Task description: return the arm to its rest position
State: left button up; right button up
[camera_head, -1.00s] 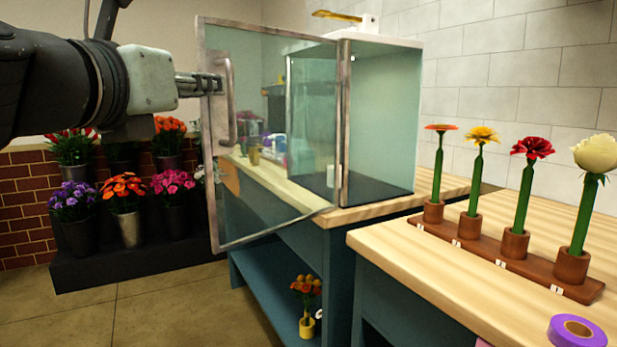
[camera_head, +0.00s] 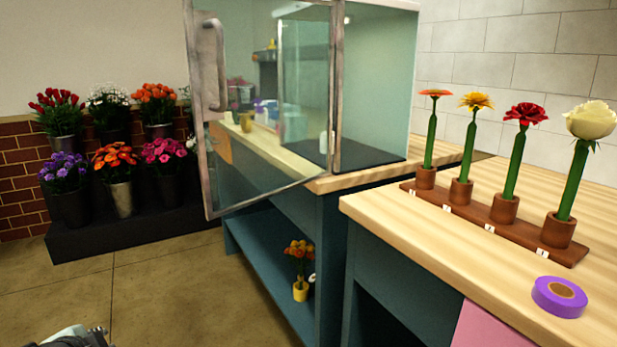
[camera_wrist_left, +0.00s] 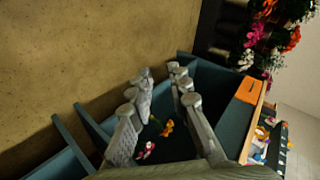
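My left arm shows only as a small grey piece at the bottom left edge of the head view. In the left wrist view, the two fingers of my left gripper (camera_wrist_left: 162,76) stand apart with nothing between them. Floor and teal shelving show behind them. My right gripper is in neither view.
The glass cabinet (camera_head: 375,95) has its framed door (camera_head: 262,110) swung open to the left, above the teal bench. At right, a wooden table (camera_head: 400,212) carries a rack (camera_head: 475,213) of several flowers and a purple tape roll (camera_head: 559,297). Flower buckets (camera_head: 121,197) stand at left. Floor (camera_head: 150,290) is clear.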

pick_arm(q)
jog(key=s+d+f+n+g+h, duration=0.1)
jog(key=s+d+f+n+g, duration=0.2)
jog(key=s+d+f, duration=0.5)
jog(key=s+d+f+n+g+h, duration=0.2)
jog(key=s+d+f, duration=0.7)
jog(key=f, duration=0.5)
jog(key=shift+s+f+n+g, duration=0.4)
jog(key=shift+s+n+g, duration=0.2)
jog(key=shift+n, duration=0.4)
